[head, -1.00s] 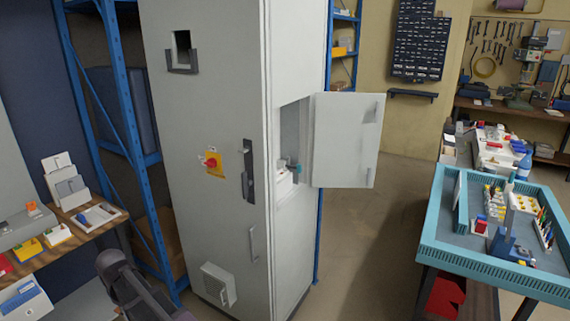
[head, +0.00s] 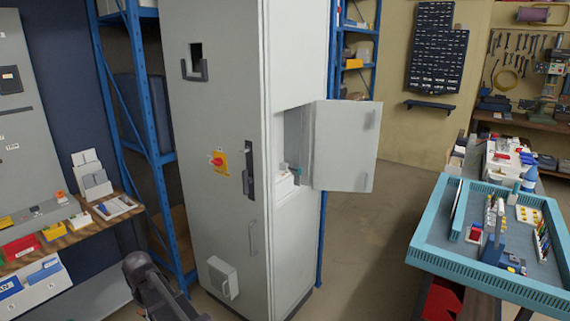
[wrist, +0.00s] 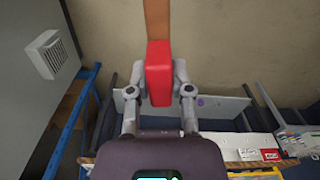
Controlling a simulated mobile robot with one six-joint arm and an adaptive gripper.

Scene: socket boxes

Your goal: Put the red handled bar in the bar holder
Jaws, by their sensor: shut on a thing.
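The red handled bar shows in the wrist view as a red block handle (wrist: 159,73) with a flat brown bar (wrist: 157,20) running up out of the frame. My gripper (wrist: 159,85) is shut on the red handle, with one finger on each side. The far end of the bar is cut off. The gripper and bar do not show in the head view. I cannot tell for certain which thing is the bar holder; a dark U-shaped bracket (head: 195,75) sits below a dark opening on the tall grey cabinet's front.
The tall grey cabinet (head: 215,115) has a side door (head: 345,145) standing open to the right. A teal-rimmed tray table (head: 500,287) with small parts is at the right. A wooden bench (head: 65,238) stands at the left. Floor is clear between cabinet and tray table.

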